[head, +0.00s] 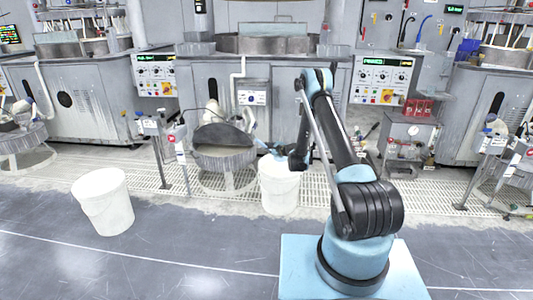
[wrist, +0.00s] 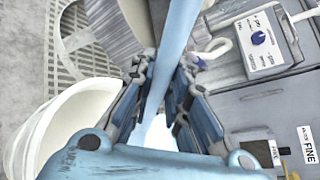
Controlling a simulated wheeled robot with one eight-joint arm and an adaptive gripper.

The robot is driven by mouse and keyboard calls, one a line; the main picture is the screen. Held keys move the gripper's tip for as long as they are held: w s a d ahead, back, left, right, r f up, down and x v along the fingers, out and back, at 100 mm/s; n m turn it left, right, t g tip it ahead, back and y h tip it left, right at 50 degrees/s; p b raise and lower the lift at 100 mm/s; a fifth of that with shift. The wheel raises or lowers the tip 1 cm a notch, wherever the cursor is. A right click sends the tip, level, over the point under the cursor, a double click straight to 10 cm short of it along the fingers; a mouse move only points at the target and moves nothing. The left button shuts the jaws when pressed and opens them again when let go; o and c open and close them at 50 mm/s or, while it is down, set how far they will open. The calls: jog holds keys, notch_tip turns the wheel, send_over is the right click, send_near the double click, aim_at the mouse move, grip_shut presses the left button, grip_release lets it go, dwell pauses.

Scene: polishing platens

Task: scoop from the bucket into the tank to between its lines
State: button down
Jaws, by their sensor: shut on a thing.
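My gripper (head: 284,156) is above the white bucket (head: 279,190) in the middle of the head view. In the wrist view my gripper (wrist: 165,72) is shut on a light blue handle (wrist: 176,38), which I take as the scoop's. A blue piece of the scoop (head: 262,146) shows left of the gripper in the head view. The scoop's bowl cannot be made out. The round grey tank (head: 226,160), with a dark lid partly over it, stands just left of the bucket. Its lines cannot be seen. A white bucket rim (wrist: 42,122) shows at lower left in the wrist view.
Another white bucket (head: 103,203) stands on the open floor at left. A thin post (head: 182,165) stands left of the tank. A polishing machine (head: 270,100) is behind. A grey cart (head: 408,140) with red items stands at right. A FINE label (wrist: 307,147) shows in the wrist view.

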jog(key=shift+r, duration=1.7)
